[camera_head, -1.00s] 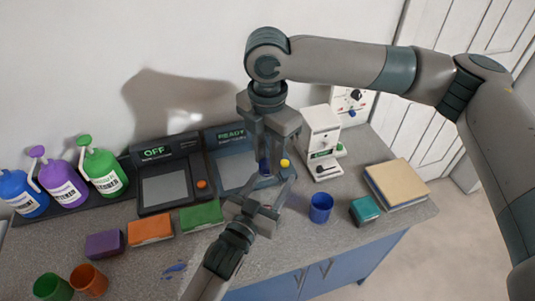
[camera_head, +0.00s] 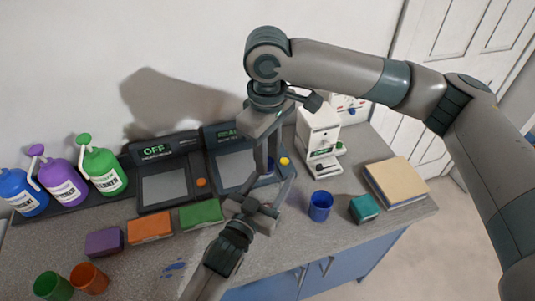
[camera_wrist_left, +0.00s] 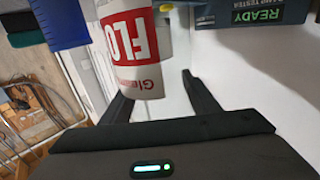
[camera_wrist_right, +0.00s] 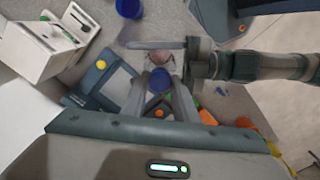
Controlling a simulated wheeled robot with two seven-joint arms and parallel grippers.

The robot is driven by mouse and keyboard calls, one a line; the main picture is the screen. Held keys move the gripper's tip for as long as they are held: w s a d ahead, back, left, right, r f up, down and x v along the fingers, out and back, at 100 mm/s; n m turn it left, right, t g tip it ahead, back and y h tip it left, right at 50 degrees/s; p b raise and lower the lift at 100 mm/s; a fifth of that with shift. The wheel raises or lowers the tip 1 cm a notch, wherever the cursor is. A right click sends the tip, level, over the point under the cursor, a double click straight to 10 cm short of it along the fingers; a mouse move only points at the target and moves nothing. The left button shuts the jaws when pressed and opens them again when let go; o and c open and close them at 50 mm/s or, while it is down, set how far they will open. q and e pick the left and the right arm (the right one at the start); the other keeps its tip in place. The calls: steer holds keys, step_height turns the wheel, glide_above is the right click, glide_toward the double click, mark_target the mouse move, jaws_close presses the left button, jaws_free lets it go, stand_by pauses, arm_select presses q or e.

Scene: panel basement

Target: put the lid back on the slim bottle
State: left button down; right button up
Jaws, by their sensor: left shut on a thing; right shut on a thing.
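The slim bottle (camera_wrist_left: 130,45), white with a red label, is between the fingers of my left gripper (camera_wrist_left: 160,85). In the head view my left gripper (camera_head: 258,208) is shut around it, low over the front of the counter, and mostly hides it. My right gripper (camera_head: 266,168) points down from above and is shut on the blue lid (camera_wrist_right: 160,80). In the right wrist view the lid lies between my right fingertips, with the left gripper's fingers just beyond it. I cannot tell whether lid and bottle touch.
Behind stand two dark panel devices (camera_head: 165,185) and a white machine (camera_head: 319,140). A blue cup (camera_head: 320,206), a teal block (camera_head: 364,208) and a tan-topped stack (camera_head: 397,181) are to the right. Coloured blocks (camera_head: 150,228), cups (camera_head: 88,279) and pump bottles (camera_head: 104,171) are to the left.

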steer(key=m, duration=0.7)
steer(key=shift+a+m, duration=0.15)
steer(key=shift+m, duration=0.15)
steer(key=m, duration=1.2)
steer(key=shift+a, duration=0.1)
steer(key=m, duration=0.6)
steer(key=shift+w+m, duration=0.1)
steer(key=shift+m, duration=0.2)
steer(key=o, duration=1)
